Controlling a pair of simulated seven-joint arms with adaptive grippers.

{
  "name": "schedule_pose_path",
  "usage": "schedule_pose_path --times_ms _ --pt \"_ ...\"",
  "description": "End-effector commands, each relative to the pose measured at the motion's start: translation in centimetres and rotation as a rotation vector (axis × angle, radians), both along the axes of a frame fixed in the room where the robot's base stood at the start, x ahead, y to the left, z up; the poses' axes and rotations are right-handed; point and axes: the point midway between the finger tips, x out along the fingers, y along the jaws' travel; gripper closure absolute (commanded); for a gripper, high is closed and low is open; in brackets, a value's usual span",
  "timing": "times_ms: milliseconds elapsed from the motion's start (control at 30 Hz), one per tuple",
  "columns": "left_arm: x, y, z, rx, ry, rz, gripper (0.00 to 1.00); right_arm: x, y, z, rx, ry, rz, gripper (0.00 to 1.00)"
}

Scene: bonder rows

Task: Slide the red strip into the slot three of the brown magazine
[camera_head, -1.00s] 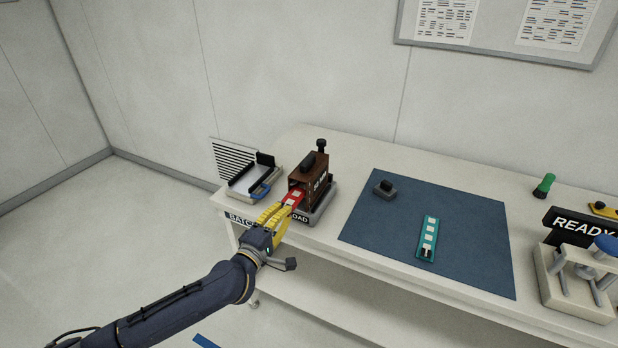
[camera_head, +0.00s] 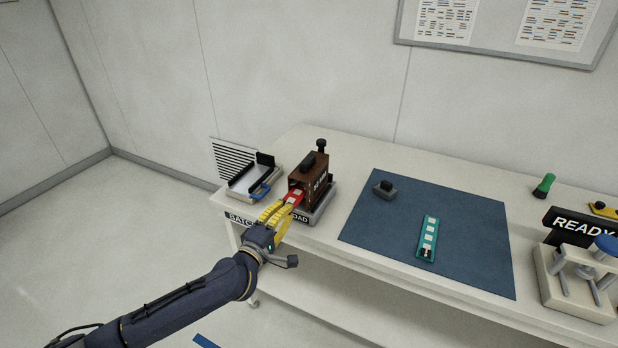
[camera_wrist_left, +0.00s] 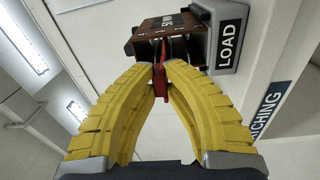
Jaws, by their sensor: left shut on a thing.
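The red strip (camera_head: 294,197) is held at its near end by my left gripper (camera_head: 283,209), whose yellow fingers are shut on it. The strip's far end is at the open front of the brown magazine (camera_head: 312,178), and I cannot tell how deep it reaches or which slot it meets. In the left wrist view the red strip (camera_wrist_left: 160,84) shows edge-on between the fingertips of the left gripper (camera_wrist_left: 159,72). The brown magazine (camera_wrist_left: 172,38) stands just beyond it. My right gripper is not in view.
The magazine sits on a grey base (camera_head: 319,215) at the table's left front. An empty-looking tray with black rails (camera_head: 266,160) stands left of it. A blue mat (camera_head: 385,232) holds a teal strip (camera_head: 428,238) and a small dark block (camera_head: 385,188). A READY fixture (camera_head: 570,283) stands at right.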

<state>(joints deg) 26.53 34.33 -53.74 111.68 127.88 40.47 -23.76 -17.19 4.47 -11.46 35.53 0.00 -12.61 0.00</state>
Motion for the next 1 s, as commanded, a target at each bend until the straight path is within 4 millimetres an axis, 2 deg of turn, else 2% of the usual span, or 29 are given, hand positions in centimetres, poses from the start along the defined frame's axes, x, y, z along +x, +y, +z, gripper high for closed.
schedule_pose_path --times_ms 300,1000 --pt "1.2 -0.6 0.1 -0.001 -0.001 -0.001 1.00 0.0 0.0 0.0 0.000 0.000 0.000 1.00" --pt "1.3 -0.6 0.1 0.000 -0.001 -0.001 1.00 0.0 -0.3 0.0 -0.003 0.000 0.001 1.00"
